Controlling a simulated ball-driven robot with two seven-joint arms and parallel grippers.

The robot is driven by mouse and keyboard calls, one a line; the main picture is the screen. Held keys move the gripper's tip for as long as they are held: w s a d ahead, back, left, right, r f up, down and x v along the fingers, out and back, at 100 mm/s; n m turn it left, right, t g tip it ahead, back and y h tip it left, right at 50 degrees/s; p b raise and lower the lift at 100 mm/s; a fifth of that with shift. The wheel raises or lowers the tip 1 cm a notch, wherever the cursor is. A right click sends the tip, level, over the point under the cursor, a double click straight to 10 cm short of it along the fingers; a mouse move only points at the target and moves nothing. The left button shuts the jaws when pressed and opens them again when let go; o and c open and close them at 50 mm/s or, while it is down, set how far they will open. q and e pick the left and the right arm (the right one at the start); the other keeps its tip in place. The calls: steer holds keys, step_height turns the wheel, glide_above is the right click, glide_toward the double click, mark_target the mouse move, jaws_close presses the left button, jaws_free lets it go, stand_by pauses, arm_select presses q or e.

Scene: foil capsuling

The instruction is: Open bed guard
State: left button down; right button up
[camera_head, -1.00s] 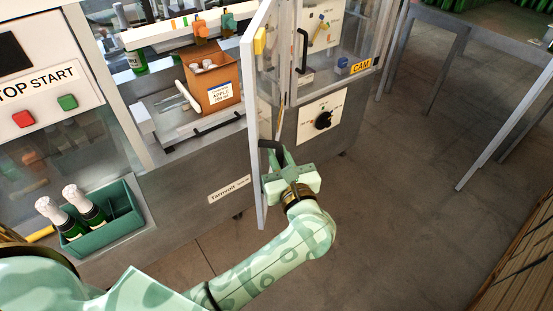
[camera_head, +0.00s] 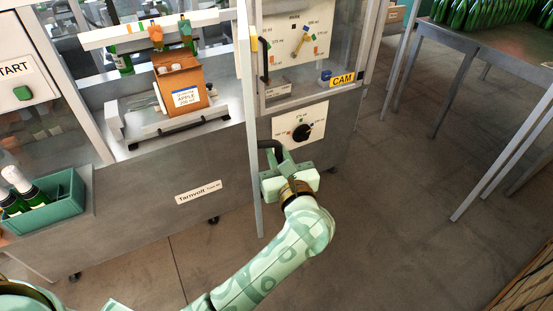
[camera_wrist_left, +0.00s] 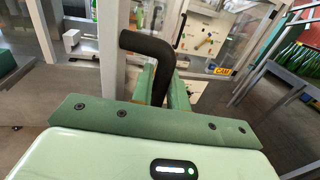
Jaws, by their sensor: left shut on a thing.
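The bed guard (camera_head: 254,180) is a framed clear panel standing out from the machine front, seen almost edge-on in the head view. Its black bent handle (camera_head: 270,145) is on the side facing right, low on the panel. My left gripper (camera_head: 273,162) is shut on this handle. In the left wrist view the black handle (camera_wrist_left: 149,45) bends down between the green fingers (camera_wrist_left: 160,85); their tips are partly hidden by the handle. The machine bed (camera_head: 150,138) behind the guard is exposed on the left. My right gripper is out of view.
A cardboard box (camera_head: 181,84) stands on the bed. A dial panel (camera_head: 300,125) and a yellow CAM label (camera_head: 342,80) are right of the guard. A green crate with bottles (camera_head: 70,192) is at left. The floor at right is clear up to a table (camera_head: 460,40).

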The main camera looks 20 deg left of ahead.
arm_select(q)
steer(key=shift+w+d, duration=0.15)
stand_by(0.3)
steer(key=c, duration=1.4)
jaws_free()
steer(key=shift+c, duration=0.2)
